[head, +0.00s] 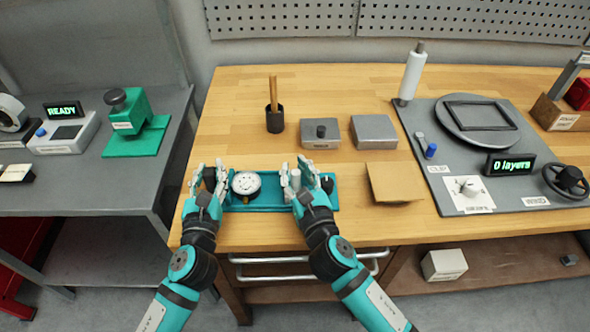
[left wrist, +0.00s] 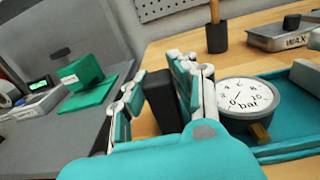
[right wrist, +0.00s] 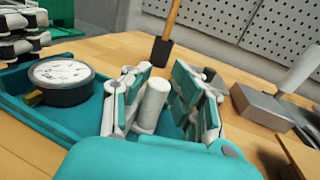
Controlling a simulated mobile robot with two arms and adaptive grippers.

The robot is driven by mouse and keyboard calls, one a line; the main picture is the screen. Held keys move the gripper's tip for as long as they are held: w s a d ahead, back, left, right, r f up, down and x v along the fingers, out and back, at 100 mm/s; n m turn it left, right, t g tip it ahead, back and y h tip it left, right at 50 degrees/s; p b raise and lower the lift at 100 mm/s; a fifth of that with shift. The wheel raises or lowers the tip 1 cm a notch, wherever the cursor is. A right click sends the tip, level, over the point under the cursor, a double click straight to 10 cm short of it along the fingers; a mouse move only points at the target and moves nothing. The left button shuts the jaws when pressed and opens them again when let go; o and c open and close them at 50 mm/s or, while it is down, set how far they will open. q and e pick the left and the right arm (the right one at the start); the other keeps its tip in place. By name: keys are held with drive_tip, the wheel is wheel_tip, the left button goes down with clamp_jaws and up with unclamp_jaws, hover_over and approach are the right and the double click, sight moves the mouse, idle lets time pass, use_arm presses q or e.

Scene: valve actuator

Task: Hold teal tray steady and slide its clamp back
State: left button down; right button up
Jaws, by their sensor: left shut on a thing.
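The teal tray (head: 268,205) lies along the table's front edge and holds a round white pressure gauge (head: 246,184). The gauge also shows in the left wrist view (left wrist: 246,98). My left gripper (head: 209,178) is at the tray's left end, shut on a dark upright block (left wrist: 160,100). Whether the block joins the tray is hidden. My right gripper (head: 297,180) is over the tray's right part, open, its fingers on either side of a white upright cylinder (right wrist: 150,105). A dark knob (head: 327,183) shows at the tray's right end. I cannot tell which part is the clamp.
Behind the tray stand a dark cup with a wooden stick (head: 274,120), a grey wax box (head: 320,133) and a grey block (head: 374,131). A cardboard piece (head: 394,183) lies to the right, near a grey station board (head: 455,150).

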use_arm(q)
drive_tip(key=shift+a+f, duration=0.1)
drive_tip(key=shift+f, duration=0.1)
use_arm(e)
drive_tip(key=o, duration=0.3)
drive_tip(key=shift+a, duration=0.1)
drive_tip(key=shift+s, duration=0.1)
drive_tip(key=v, duration=1.2)
use_arm(q)
drive_tip(key=c, duration=1)
unclamp_jaws()
drive_tip(key=shift+w, duration=0.1)
drive_tip(key=shift+r, duration=0.1)
